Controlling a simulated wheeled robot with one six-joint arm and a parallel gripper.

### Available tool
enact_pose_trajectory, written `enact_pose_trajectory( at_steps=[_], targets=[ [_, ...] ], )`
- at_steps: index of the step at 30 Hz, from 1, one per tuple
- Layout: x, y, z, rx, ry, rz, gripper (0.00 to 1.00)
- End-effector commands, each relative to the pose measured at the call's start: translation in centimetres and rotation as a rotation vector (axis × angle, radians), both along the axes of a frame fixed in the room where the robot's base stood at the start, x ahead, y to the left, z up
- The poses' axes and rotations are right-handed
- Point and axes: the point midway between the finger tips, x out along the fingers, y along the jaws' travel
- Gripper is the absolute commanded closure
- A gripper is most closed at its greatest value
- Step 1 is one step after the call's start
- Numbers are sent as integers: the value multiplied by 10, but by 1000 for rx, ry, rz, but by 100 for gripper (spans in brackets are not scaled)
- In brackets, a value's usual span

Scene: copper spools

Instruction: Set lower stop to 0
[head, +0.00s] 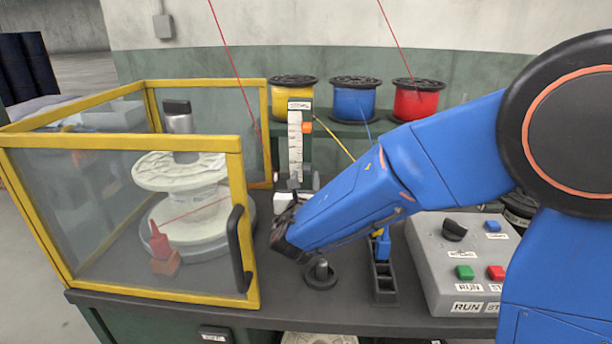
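A white upright scale (296,145) with dark tick marks stands behind the yellow-framed guard, near the middle of the bench. An orange stop (307,127) sits on its right side near the top. Small grey and dark parts (293,183) are at the scale's foot; I cannot tell which of them is the lower stop, and the marks are too small to read. My gripper (283,238) is dark and points down-left, in front of and below the scale's foot. Its fingers are barely visible, so whether it is open or holds something cannot be told.
The yellow-framed guard (125,141) with a white spool (180,172) inside stands at left, its black handle (239,250) near my gripper. A round black post (320,273), a narrow tray (384,285) and a grey control box (462,265) stand in front and right. Coloured spools line the back.

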Motion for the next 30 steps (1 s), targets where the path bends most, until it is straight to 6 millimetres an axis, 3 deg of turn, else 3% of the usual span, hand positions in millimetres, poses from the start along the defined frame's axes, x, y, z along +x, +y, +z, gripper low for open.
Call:
enact_pose_trajectory(
  at_steps=[6,17,18,23,30],
  targets=[
    [21,-1,0,0,0,-1,62],
    [26,0,0,0,0,1,62],
    [26,0,0,0,0,1,65],
    [26,0,0,0,0,1,100],
    [26,0,-5,-2,1,0,100]
  ],
)
